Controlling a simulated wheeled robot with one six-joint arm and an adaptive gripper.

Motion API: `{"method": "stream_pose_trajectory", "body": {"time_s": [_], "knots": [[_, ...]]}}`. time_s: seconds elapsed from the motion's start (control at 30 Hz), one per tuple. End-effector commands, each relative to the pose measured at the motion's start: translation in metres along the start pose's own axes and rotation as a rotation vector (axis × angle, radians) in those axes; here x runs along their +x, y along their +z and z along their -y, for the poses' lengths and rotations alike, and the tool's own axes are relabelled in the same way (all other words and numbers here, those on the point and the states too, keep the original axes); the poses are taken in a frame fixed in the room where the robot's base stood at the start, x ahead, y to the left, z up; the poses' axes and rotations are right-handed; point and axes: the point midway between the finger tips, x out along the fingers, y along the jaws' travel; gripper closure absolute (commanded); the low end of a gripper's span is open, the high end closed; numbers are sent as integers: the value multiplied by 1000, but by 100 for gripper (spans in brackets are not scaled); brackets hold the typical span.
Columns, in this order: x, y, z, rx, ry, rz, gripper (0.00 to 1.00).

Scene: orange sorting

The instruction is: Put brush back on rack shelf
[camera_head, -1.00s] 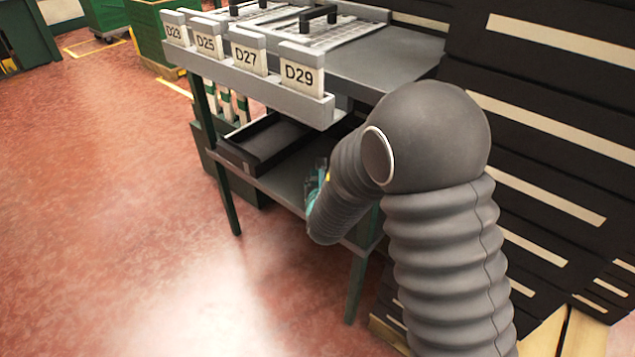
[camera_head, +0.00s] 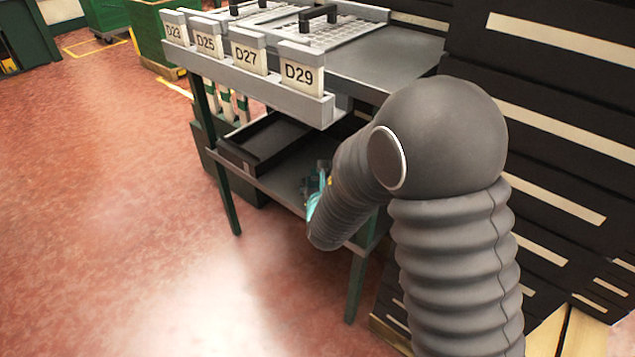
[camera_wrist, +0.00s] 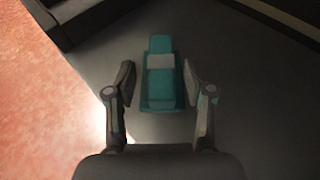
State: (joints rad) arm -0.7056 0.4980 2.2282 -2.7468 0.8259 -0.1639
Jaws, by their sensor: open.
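The teal brush (camera_wrist: 160,92) has a pale grey band across its middle. In the wrist view it lies on the dark grey shelf (camera_wrist: 235,110), pointing away from me. My gripper (camera_wrist: 158,80) is open, with one finger on each side of the brush and small gaps visible between. In the head view, a teal part of the brush (camera_head: 316,190) shows at the lower shelf (camera_head: 280,185) of the rack, beside my wrist. My arm hides most of the brush and gripper there.
A black tray (camera_head: 262,145) sits on the lower shelf to the left of my gripper. The upper shelf (camera_head: 385,65) overhangs, with a label rail (camera_head: 250,84) along its front. Dark slatted panels (camera_head: 560,130) stand at right. The red floor (camera_head: 100,200) is clear.

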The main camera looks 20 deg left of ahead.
Motion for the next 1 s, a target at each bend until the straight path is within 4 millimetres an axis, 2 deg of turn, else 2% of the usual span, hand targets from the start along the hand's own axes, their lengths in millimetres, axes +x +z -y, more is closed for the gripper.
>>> {"method": "stream_pose_trajectory", "body": {"time_s": [0.3, 0.5, 0.7, 1.0], "knots": [[-62, 0, 0, 0, 2, 1, 47], [-88, 0, 0, 0, 1, 1, 47], [-98, 0, 1, 0, -1, 0, 47], [-99, 0, 0, 0, -1, -1, 47]]}}
